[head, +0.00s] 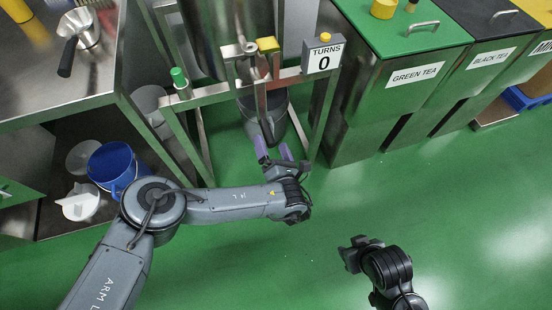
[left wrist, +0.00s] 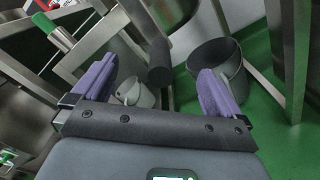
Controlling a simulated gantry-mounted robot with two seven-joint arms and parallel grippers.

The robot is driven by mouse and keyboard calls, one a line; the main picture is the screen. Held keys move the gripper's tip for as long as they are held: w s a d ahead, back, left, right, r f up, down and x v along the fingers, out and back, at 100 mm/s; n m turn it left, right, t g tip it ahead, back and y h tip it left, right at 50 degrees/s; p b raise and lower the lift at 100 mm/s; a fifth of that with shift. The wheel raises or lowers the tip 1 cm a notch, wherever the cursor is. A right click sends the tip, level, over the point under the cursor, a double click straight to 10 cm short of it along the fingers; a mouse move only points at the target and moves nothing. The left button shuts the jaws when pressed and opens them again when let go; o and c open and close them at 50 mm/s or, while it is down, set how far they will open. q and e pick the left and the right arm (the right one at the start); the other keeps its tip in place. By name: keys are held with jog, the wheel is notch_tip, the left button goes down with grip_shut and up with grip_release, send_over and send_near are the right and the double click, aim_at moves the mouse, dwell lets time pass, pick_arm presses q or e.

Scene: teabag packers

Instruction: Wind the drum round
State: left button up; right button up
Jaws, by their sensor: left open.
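The steel drum (head: 228,30) sits in a metal frame at the top of the head view, partly cut off by the picture's edge. A counter box (head: 321,60) on the frame reads TURNS 0. A crank arm (head: 261,100) hangs down from the frame's front, with a dark grip (left wrist: 160,62) at its end in the left wrist view. My left gripper (head: 274,150) is open, its purple fingers pointing toward the crank. The grip shows between and beyond the fingers, apparently not held. My right gripper (head: 352,252) is at lower right, away from the drum; its jaw state is unclear.
A dark bucket (head: 286,120) stands on the floor under the frame. A green-capped lever (head: 180,80) is at the frame's left. Green tea (head: 414,75) and black tea (head: 491,58) bins stand right. A steel bench (head: 95,88) with a blue bucket (head: 110,165) below stands left.

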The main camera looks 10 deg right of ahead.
aim_at(267, 134)
pick_arm(q)
jog(key=w, duration=0.1)
jog(key=w+b, duration=0.2)
jog(key=shift+a+f, duration=0.2)
jog(key=shift+a, duration=0.05)
jog(key=shift+w+a+r, duration=0.1)
jog(key=shift+w+r, duration=0.1)
jog(key=shift+w, duration=0.15)
jog(key=shift+w+f+b, duration=0.1)
jog(key=shift+w+b, duration=0.4)
jog(key=shift+b, duration=0.15)
jog(key=shift+w+a, duration=0.15)
jog(key=shift+w, duration=0.15)
jog(key=shift+c, duration=0.5)
grip_shut()
